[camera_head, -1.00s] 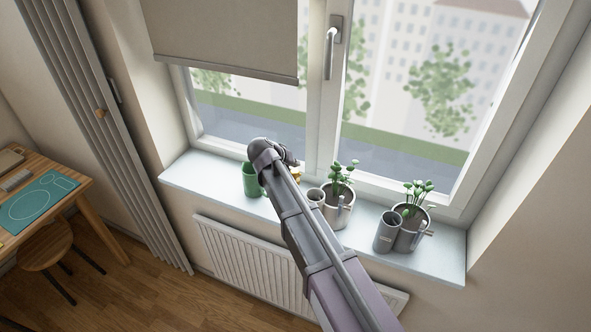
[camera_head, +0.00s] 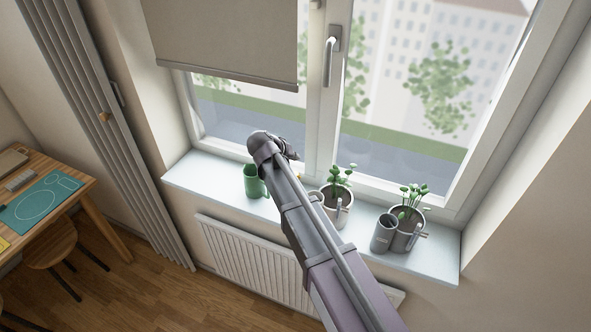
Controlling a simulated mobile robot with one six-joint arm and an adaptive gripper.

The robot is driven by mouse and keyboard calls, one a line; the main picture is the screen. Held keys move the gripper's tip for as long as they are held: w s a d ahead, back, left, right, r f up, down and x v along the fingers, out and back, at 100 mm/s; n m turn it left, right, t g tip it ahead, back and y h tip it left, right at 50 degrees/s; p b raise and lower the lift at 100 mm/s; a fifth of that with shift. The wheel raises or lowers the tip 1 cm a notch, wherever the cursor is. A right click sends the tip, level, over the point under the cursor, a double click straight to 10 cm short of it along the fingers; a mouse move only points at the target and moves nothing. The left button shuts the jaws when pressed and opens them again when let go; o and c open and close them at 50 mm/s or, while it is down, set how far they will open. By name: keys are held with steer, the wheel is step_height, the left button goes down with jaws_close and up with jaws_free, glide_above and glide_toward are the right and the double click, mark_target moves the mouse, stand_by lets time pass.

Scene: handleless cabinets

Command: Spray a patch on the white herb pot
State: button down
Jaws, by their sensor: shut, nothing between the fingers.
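Two potted herbs stand on the window sill. One pale pot (camera_head: 338,213) with green leaves is right of my arm, and another pale pot (camera_head: 408,237) is further right. Both look light grey to white, so I cannot tell for sure which is the white herb pot. My gripper (camera_head: 288,155) shows only as a small dark part at the far end of my arm, above the sill and left of both pots. It is shut and holds nothing; its fingertips are mostly hidden. No spray bottle is clearly visible.
A green mug-like vessel (camera_head: 253,181) stands left of my arm on the sill (camera_head: 205,177). A grey cup (camera_head: 383,233) is close beside the right pot. Behind are the window handle (camera_head: 331,55) and glass; a radiator (camera_head: 240,252) is below.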

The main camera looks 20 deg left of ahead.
steer(key=shift+r+p, duration=0.6)
steer(key=shift+r, duration=0.25)
steer(key=shift+r, duration=0.15)
stand_by(1.3)
step_height(320, 180, up, 2)
steer(key=p, duration=0.2)
steer(key=shift+r+p, duration=0.25)
steer(key=shift+p, duration=0.15)
steer(key=shift+f, duration=0.15)
step_height(320, 180, down, 9)
steer(key=b, duration=0.9)
steer(key=shift+r, duration=0.2)
steer(key=shift+f, duration=0.15)
stand_by(1.4)
steer(key=shift+f+b, duration=0.3)
steer(key=shift+b, duration=0.1)
